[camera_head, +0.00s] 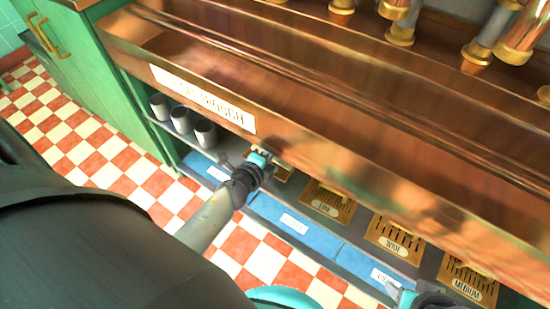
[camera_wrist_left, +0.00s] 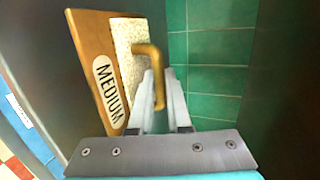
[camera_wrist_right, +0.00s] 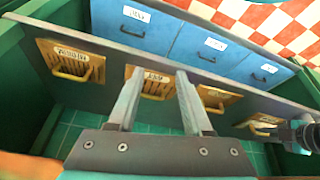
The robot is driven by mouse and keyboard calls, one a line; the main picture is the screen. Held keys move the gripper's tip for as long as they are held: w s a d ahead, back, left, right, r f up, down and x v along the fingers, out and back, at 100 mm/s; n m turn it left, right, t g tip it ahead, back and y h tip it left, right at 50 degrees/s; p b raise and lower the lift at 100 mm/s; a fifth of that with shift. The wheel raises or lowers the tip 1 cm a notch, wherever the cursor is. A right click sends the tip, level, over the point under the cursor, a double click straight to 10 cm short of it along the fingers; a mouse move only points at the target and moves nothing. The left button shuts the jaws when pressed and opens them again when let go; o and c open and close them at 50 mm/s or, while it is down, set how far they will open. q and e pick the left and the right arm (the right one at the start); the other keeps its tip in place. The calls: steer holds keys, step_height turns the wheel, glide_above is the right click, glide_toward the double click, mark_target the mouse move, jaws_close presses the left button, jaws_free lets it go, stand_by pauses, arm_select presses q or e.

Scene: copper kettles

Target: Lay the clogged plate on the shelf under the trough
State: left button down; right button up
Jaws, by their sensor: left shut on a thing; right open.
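My left gripper (camera_wrist_left: 161,88) is shut on the brass handle (camera_wrist_left: 149,50) of a copper-coloured plate (camera_wrist_left: 92,45) labelled MEDIUM. A pale, rough patch (camera_wrist_left: 124,40) covers part of its face, as if clogged. In the head view my left gripper (camera_head: 262,160) is at the shelf (camera_head: 228,155) under the copper trough (camera_head: 260,75); the trough's edge hides much of the held plate (camera_head: 284,171). Whether the plate touches the shelf cannot be told. My right gripper (camera_wrist_right: 158,78) is open and empty, before the other plates.
Several slotted plates with handles, including one marked WIDE (camera_head: 394,240) and another MEDIUM (camera_head: 468,282), sit right of the left gripper. Blue labelled bins (camera_head: 292,220) run along below. Green cabinet (camera_head: 90,65) at left.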

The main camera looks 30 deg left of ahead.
arm_select(q)
steer(key=shift+w+f+b, duration=0.1)
steer(key=shift+f+b, duration=0.3)
steer(key=shift+f, duration=0.1)
steer(key=shift+f+b, duration=0.25)
steer(key=shift+b, duration=0.05)
step_height(320, 180, down, 2)
steer(key=shift+b, duration=0.9)
steer(key=shift+w+f+b, duration=0.2)
steer(key=shift+f+b, duration=0.1)
arm_select(e)
steer(key=w+a+r+t+y, duration=0.2)
steer(key=w+a+t, duration=0.2)
steer(key=a+t, duration=0.1)
steer(key=shift+w+a+n+y, duration=0.3)
steer(key=shift+a+y, duration=0.1)
arm_select(q)
steer(key=c, duration=1.3)
jaws_free()
steer(key=shift+s+f, duration=0.1)
steer(key=shift+f, duration=0.05)
steer(key=o, duration=0.4)
steer(key=shift+o, duration=0.2)
